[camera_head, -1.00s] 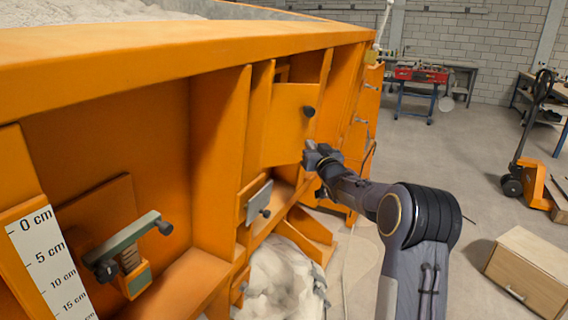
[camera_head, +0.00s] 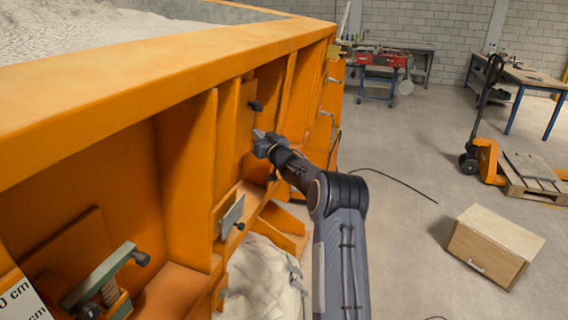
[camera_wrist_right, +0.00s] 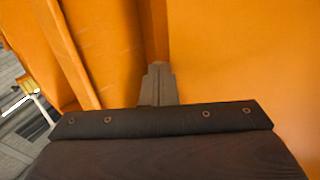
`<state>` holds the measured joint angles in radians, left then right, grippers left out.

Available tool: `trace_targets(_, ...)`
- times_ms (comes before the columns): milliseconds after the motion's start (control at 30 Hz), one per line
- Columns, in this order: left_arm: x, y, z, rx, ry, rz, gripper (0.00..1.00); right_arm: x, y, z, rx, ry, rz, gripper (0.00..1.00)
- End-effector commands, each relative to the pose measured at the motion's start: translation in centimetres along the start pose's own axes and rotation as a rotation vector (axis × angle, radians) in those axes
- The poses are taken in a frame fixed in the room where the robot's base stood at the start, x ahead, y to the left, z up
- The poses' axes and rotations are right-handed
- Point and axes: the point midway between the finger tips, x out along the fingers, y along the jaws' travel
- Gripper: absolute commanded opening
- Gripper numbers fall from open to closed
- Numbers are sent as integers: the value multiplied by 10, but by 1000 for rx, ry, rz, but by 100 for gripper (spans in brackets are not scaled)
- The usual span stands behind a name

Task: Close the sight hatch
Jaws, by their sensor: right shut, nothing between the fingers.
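The sight hatch (camera_head: 243,120) is an orange panel with a black knob (camera_head: 256,106), set between upright ribs on the side of the orange sandbed. It shows as a narrow, foreshortened face; how far it stands open is hard to tell. My right gripper (camera_head: 262,140) is shut and empty, just below and right of the knob. Whether it touches the panel cannot be told. In the right wrist view the shut fingers (camera_wrist_right: 158,85) point at orange metal, with a broad flat orange surface close on the right. My left gripper is out of view.
The orange sandbed (camera_head: 120,85) fills the left, with a clamp (camera_head: 105,280) and a small grey plate (camera_head: 232,215) on its side. A pale sack-like heap (camera_head: 262,285) lies below.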

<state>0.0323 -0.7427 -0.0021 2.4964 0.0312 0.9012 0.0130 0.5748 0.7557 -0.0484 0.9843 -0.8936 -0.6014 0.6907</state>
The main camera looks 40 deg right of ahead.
Motion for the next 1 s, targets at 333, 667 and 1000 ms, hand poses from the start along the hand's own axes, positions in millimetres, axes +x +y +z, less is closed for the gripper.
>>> trace_targets(333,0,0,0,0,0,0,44,1,0,0,0,-1,0,0)
trace_targets(667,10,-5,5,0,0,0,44,-22,0,2,0,0,1,0)
trace_targets(1000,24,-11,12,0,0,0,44,-72,0,2,1,0,1,0)
